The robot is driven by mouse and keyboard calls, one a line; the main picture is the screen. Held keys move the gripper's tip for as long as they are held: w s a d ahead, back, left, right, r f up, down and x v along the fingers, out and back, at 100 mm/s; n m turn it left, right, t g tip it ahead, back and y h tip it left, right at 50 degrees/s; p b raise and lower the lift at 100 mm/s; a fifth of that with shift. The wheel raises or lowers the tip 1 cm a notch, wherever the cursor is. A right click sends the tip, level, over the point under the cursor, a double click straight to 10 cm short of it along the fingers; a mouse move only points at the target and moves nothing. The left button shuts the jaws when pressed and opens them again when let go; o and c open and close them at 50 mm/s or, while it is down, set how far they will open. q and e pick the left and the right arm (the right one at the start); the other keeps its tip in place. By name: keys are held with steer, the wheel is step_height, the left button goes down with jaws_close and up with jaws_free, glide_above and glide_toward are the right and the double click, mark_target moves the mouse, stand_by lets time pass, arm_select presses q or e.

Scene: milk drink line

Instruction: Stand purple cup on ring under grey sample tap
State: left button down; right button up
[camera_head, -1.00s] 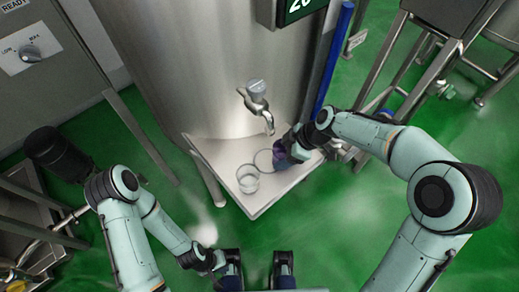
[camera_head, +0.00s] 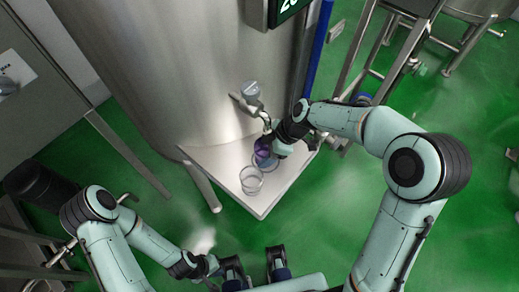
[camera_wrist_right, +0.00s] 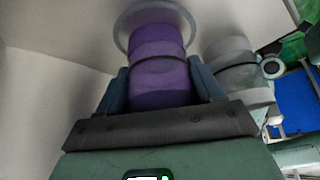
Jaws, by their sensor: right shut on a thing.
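The purple cup (camera_head: 263,150) is in my right gripper (camera_head: 272,146), over the metal shelf, close below the spout of the grey sample tap (camera_head: 252,93). In the right wrist view, the purple cup (camera_wrist_right: 158,75) sits between the two blue fingers of my right gripper (camera_wrist_right: 160,88), which are shut on it. A grey ring (camera_wrist_right: 123,30) shows around the cup's far end there; I cannot tell whether the cup touches it. In the head view the ring is mostly hidden by cup and gripper. My left gripper (camera_head: 205,266) is low at the left, away from the shelf; its opening is unclear.
A clear glass (camera_head: 251,181) stands on the metal shelf (camera_head: 222,165), close in front of the cup. The steel tank (camera_head: 175,70) rises behind. A blue pipe (camera_head: 319,45) and a steel frame (camera_head: 365,50) stand at right. The shelf's front left is bare.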

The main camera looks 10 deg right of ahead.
steer(key=shift+d, duration=0.2)
steer(key=shift+f, duration=0.15)
steer(key=o, duration=1)
steer(key=shift+d+r, duration=0.1)
steer(key=shift+r, duration=0.35)
steer(key=v, duration=1.1)
steer(key=shift+s+r+p, duration=0.1)
steer(key=shift+r+p, duration=0.05)
steer(key=shift+p, duration=0.2)
